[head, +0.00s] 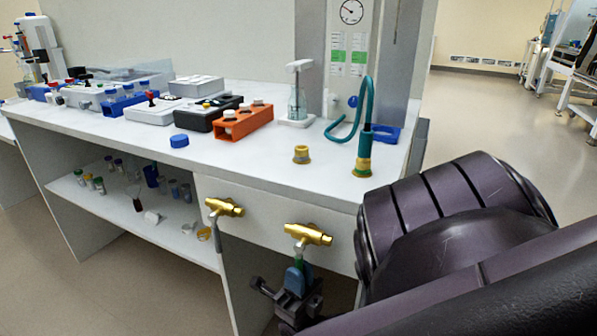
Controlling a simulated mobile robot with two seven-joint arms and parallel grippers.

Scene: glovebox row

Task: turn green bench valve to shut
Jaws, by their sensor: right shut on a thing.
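The green bench valve (308,235) is a brass body on the front panel of the white bench, right of centre in the head view. The fingers hide the lower part of the handle. My left gripper is not in view.
A second brass valve (225,207) with a grey handle is to the left on the same panel. A teal hose (365,140) rises from a brass fitting on the benchtop. An orange rack (243,122) and a blue cap (179,141) stand farther left. Open floor lies at right.

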